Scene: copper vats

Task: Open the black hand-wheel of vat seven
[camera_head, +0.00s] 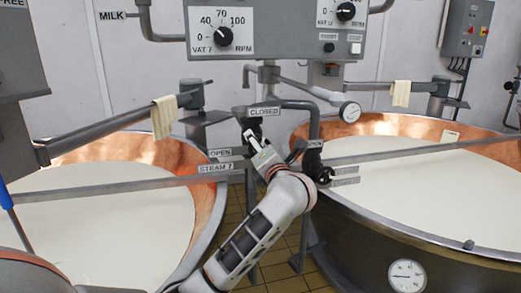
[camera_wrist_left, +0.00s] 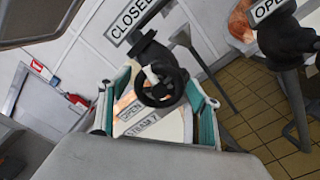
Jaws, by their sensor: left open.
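The black hand-wheel (camera_wrist_left: 160,86) of vat seven shows in the left wrist view, between the two green-padded fingers of my left gripper (camera_wrist_left: 155,104). The gripper is open, with a finger on either side of the wheel; I cannot tell whether either touches it. A CLOSED plate (camera_wrist_left: 133,20) is above the wheel, and OPEN and STEAM 7 plates (camera_wrist_left: 140,122) show below it. In the head view my left gripper (camera_head: 256,143) reaches up below the CLOSED plate (camera_head: 263,111) and hides most of the wheel. My right gripper is not in view.
The vat on the left (camera_head: 207,210) and the vat on the right (camera_head: 400,230) hold white liquid. A second black hand-wheel (camera_head: 318,166) is close to the right of my gripper. A grey control box (camera_head: 275,45) hangs above. Grey bars cross both vats.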

